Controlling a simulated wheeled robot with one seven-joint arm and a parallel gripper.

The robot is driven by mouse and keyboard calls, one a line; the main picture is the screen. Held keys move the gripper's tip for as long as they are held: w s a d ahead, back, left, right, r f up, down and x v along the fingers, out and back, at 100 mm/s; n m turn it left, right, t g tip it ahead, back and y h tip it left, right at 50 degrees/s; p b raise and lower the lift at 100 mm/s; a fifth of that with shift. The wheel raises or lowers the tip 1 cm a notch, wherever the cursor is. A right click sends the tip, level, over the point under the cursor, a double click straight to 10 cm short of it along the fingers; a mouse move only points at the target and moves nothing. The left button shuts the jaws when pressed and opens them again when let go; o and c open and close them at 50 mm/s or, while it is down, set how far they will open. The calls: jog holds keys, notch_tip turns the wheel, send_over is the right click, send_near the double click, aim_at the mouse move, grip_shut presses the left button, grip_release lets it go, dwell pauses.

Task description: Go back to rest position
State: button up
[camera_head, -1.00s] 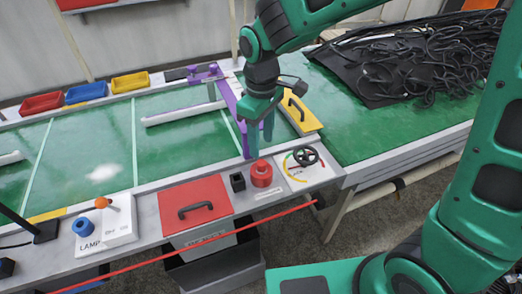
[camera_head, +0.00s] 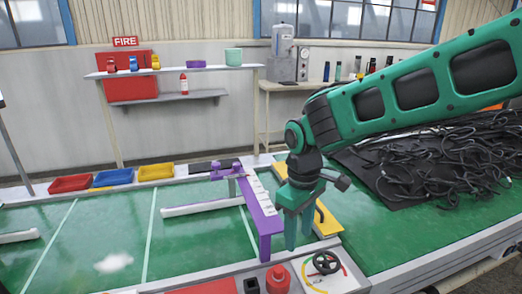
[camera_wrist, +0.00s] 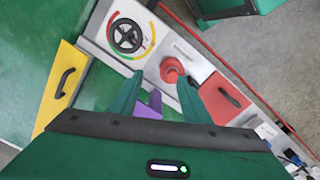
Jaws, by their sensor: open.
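My gripper (camera_head: 299,228) hangs pointing down over the right end of the green conveyor table, beside the purple frame. It is open, with its two fingers apart and nothing between them. In the wrist view my gripper (camera_wrist: 158,92) also shows its fingers spread, with the red round knob (camera_wrist: 172,70) beyond and between them. No hose is in its grasp. My green arm reaches in from the upper right of the head view.
The purple frame (camera_head: 262,222) and yellow panel with handle (camera_head: 324,221) stand close to the gripper. A black handwheel (camera_head: 326,262) and red knob (camera_head: 278,278) lie in front. Tangled black hoses (camera_head: 460,160) cover the right table. Shelves (camera_head: 175,71) are at the back wall.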

jog(key=s+d+r+m, duration=0.1)
jog(key=s+d+m, duration=0.25)
jog(key=d, duration=0.65)
jog(key=s+d+r+m, duration=0.2)
jog(key=s+d+m, duration=0.15)
jog(key=d, duration=0.75)
jog(key=s+d+f+m, duration=0.1)
jog(key=s+d+m, duration=0.7)
jog(key=s, duration=0.6)
jog(key=shift+d+f, duration=0.3)
jog(key=shift+d, duration=0.5)
jog(key=shift+s, duration=0.1)
jog(key=shift+c, duration=1.5)
